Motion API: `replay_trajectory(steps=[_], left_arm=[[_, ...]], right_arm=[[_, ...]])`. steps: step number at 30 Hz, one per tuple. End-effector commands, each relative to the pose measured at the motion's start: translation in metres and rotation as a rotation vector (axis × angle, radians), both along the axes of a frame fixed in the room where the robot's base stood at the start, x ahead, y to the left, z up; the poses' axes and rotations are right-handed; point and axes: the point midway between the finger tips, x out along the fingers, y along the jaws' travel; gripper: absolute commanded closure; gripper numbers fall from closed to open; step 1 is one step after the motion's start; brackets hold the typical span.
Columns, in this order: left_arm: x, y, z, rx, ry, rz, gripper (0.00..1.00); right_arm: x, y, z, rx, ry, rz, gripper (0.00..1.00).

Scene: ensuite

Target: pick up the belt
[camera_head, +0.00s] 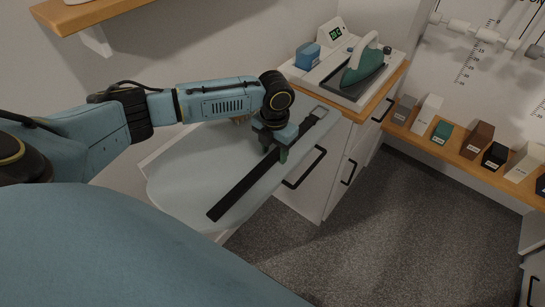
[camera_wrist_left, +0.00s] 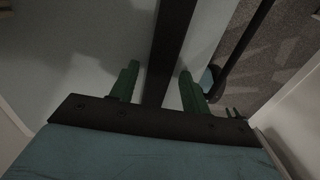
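The belt (camera_head: 244,187) is a long dark strap lying stretched out diagonally on a pale ironing board (camera_head: 180,184), with its buckle (camera_head: 318,113) at the far right end. My left gripper (camera_head: 274,156) points down over the belt's middle and hides part of it. In the left wrist view the belt (camera_wrist_left: 170,45) runs between the two green fingers of the left gripper (camera_wrist_left: 160,82). The fingers are apart, with a gap on each side of the belt. Whether the fingertips touch the board cannot be told. My right gripper is not in view.
A white cabinet with dark handles (camera_head: 304,168) stands just beyond the board. A wooden shelf (camera_head: 460,157) at the right holds several small boxes. Carpet floor is free below.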

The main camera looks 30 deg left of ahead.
Motion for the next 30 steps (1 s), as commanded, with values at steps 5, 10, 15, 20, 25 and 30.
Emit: replay_trajectory(steps=[5, 10, 15, 20, 25, 30], left_arm=[[0.000, 0.000, 0.000, 0.000, 0.000, 0.000, 0.77], [0.000, 0.000, 0.001, 0.000, -0.001, 0.000, 0.97], [0.000, 0.000, 0.001, 0.000, -0.001, 0.000, 0.97], [0.001, 0.000, 0.012, -0.001, -0.004, 0.000, 0.97], [0.002, 0.000, 0.045, -0.001, -0.006, 0.000, 0.97], [0.001, 0.000, 0.078, -0.001, -0.005, 0.001, 0.97]], right_arm=[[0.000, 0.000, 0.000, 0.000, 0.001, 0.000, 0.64], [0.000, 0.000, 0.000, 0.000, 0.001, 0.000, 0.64], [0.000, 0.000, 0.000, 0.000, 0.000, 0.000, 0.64], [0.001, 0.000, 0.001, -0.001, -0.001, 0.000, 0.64], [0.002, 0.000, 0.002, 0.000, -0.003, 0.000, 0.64], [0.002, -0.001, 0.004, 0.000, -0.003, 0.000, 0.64]])
